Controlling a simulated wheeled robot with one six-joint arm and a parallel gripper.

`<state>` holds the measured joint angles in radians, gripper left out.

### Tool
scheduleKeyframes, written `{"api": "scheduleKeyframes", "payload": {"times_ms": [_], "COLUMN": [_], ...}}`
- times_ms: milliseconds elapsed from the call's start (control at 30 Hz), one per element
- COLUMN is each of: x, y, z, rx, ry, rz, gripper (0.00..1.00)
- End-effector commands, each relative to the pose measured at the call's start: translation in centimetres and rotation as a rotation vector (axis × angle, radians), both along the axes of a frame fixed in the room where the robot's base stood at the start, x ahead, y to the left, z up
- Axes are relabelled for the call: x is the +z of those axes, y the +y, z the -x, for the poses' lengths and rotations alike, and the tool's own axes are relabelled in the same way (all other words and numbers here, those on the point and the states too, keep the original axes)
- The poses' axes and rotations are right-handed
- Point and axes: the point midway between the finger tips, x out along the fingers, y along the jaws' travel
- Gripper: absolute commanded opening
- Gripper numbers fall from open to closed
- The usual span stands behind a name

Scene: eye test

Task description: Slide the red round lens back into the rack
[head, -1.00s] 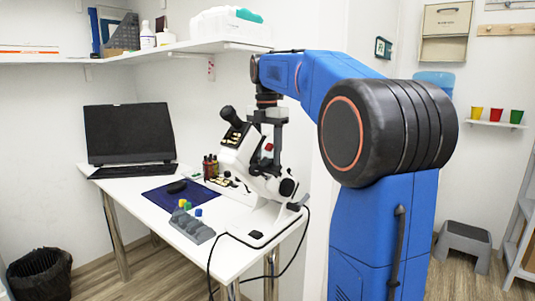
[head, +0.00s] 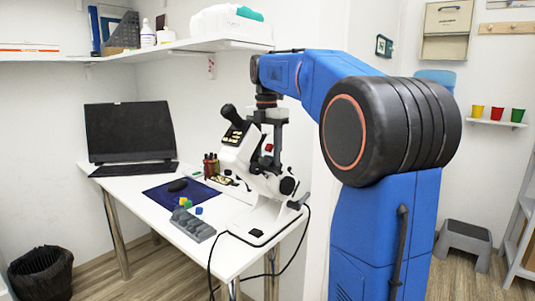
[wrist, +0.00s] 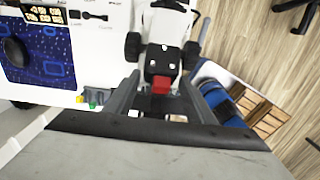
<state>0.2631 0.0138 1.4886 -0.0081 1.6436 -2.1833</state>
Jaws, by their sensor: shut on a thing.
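My gripper (head: 270,146) hangs beside the white instrument (head: 262,182) on the table. In the wrist view my gripper (wrist: 160,82) has its two fingers on either side of a small red piece (wrist: 161,84). The same red piece (head: 268,148) shows small at the fingertips in the head view. It looks like the red lens; its round outline cannot be made out. The instrument's dark top (wrist: 163,62) lies just beyond it.
A dark blue mat (head: 165,196) with a black mouse lies left of the instrument. A grey tray (head: 195,228) with small coloured blocks beside it is at the front edge. Small dark bottles (head: 211,166) and a monitor (head: 130,132) stand behind. A shelf (head: 180,48) runs above.

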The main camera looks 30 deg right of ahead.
Motion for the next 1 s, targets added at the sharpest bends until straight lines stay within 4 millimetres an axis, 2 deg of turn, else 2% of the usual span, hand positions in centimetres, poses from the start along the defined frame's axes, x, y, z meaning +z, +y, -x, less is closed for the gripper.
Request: {"api": "scheduleKeyframes", "payload": {"times_ms": [300,333,400,433,767,867,1000], "x": [-0.1,-0.1,-0.1,-0.1,0.1,0.9,3.0], "y": [0.0,0.0,0.0,0.0,0.0,0.0,0.1], "z": [0.0,0.0,0.0,0.0,0.0,-0.1,-0.1], "rx": [0.000,0.000,0.000,0.000,0.000,0.000,0.000], "ry": [0.000,0.000,0.000,0.000,-0.001,-0.002,-0.004], "rz": [0.000,0.000,0.000,0.000,0.000,0.000,0.001], "gripper": [0.25,0.52,0.69,0.71,0.71,0.71,0.71]}}
